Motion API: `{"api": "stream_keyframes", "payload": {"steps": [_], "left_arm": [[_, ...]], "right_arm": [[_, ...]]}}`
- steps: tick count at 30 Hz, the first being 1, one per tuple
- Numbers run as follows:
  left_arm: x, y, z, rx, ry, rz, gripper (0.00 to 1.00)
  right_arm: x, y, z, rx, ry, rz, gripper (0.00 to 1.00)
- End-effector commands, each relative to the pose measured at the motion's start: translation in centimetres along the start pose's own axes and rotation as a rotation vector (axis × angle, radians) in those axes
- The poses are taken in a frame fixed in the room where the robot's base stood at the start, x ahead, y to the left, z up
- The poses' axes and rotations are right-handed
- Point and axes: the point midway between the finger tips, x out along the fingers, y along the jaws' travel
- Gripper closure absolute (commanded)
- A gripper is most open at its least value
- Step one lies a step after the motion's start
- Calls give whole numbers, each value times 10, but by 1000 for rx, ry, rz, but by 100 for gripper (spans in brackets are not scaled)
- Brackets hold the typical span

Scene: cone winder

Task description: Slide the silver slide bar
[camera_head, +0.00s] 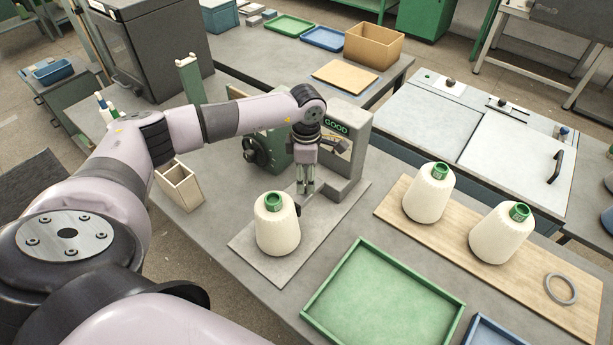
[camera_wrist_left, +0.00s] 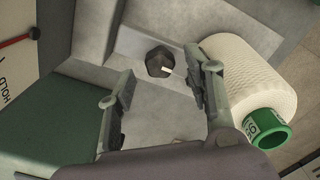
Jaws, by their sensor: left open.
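My left gripper (camera_head: 305,189) is open, pointing down in front of the cone winder (camera_head: 349,150), just behind a cream yarn cone (camera_head: 278,228). In the left wrist view, a dark faceted knob (camera_wrist_left: 159,61) with a pale pointer shows beyond the gap between the fingers of the left gripper (camera_wrist_left: 158,82), apart from them. The yarn cone (camera_wrist_left: 252,80) with its green core is close beside the right-hand finger. I cannot pick out a silver slide bar for certain; the gripper and cone hide part of the winder's base. My right gripper is out of view.
Two more cones (camera_head: 429,194) (camera_head: 501,235) and a grey ring (camera_head: 560,288) are on a wooden board (camera_head: 455,234). A green tray (camera_head: 383,304) lies in front. A small open box (camera_head: 179,187) stands left of the winder. Grey table shows between the tray and the board.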

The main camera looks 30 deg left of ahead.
Motion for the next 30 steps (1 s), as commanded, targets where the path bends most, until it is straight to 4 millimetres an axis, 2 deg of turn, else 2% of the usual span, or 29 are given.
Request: {"api": "stream_keyframes", "payload": {"steps": [6,16,30], "left_arm": [[21,0,1,-1,-1,-1,53],[25,0,0,-1,-1,0,53],[24,0,0,-1,-1,0,84]], "right_arm": [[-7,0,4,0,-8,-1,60],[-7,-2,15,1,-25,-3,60],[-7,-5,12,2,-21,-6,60]]}}
